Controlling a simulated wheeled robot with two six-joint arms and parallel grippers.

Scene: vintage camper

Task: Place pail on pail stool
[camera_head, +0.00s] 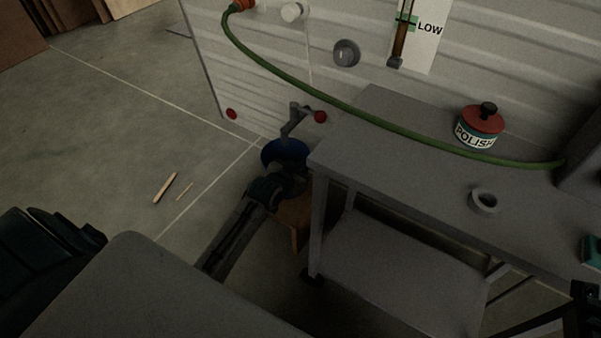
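The blue pail (283,149) is near the camper wall, left of the grey cart's corner. Only its upper part shows, because my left gripper covers its front. A brown wooden stool (296,222) stands just below it in the picture, partly hidden by my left arm and the cart; I take it as the pail stool. Whether the pail rests on it cannot be seen. My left gripper (290,174) is at the pail's near side, its fingertips too dark to read. A dark part, probably my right gripper (585,292), shows at the right edge, its fingers unclear.
A grey two-level cart (400,150) stands close on the right. It carries a polish tin (478,131) and a tape roll (483,200). A green hose (330,95) hangs across the camper wall. Two small sticks (166,187) lie on the otherwise open floor at left.

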